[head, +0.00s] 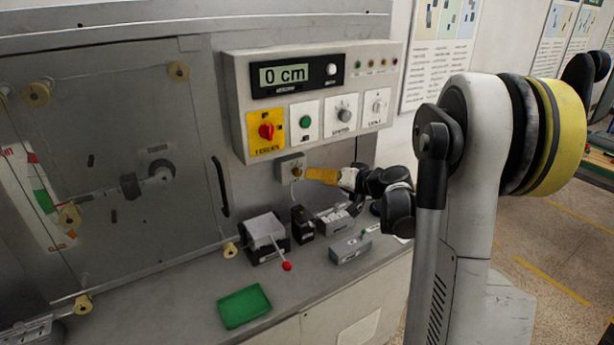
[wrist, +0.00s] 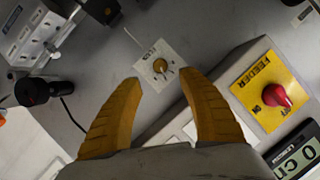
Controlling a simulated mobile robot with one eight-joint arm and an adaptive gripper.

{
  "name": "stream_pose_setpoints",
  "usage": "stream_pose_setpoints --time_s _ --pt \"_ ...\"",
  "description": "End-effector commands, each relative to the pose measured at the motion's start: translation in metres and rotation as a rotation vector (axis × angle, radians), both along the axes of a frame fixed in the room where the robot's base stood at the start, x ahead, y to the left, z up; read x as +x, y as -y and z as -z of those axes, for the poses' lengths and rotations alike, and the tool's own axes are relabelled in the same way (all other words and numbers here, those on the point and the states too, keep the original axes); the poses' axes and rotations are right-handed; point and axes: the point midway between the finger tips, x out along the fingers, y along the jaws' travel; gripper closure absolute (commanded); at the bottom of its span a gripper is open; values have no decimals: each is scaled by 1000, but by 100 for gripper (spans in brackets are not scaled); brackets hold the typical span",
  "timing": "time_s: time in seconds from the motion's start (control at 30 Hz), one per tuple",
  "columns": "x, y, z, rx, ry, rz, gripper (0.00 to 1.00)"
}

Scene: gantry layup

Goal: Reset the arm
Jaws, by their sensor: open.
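My gripper (head: 322,175) has yellow fingers and reaches in from the right, just below the control panel (head: 240,108) in the head view. In the wrist view my gripper (wrist: 160,83) is open, with its two fingers spread and nothing between them. A small pale box with a brass-coloured knob (wrist: 160,67) lies just beyond the fingertips in the wrist view. The same knob (head: 297,175) shows in the head view right by the fingertips. I cannot tell whether a finger touches the box.
The panel carries a red feeder switch (head: 266,130) and a display (head: 284,75) reading 0 cm. On the bench below stand a press-like device with a red-tipped lever (head: 287,266), a grey block (head: 350,247) and a green tray (head: 243,306). A cabinet door with a black handle (head: 220,187) is left.

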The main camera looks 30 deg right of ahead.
Motion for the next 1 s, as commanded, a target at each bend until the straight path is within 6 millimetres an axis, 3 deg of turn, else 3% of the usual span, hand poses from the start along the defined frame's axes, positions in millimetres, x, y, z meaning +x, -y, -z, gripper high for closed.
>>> stream_pose_setpoints --time_s 0.2,0.77,0.87,1.0 --pt "-20 5 -7 1 0 0 52" --pt "-22 4 -8 0 -2 -2 52" --pt "-25 -12 -10 -9 -28 -17 52" --pt "-44 -71 -15 -50 -132 -67 52"
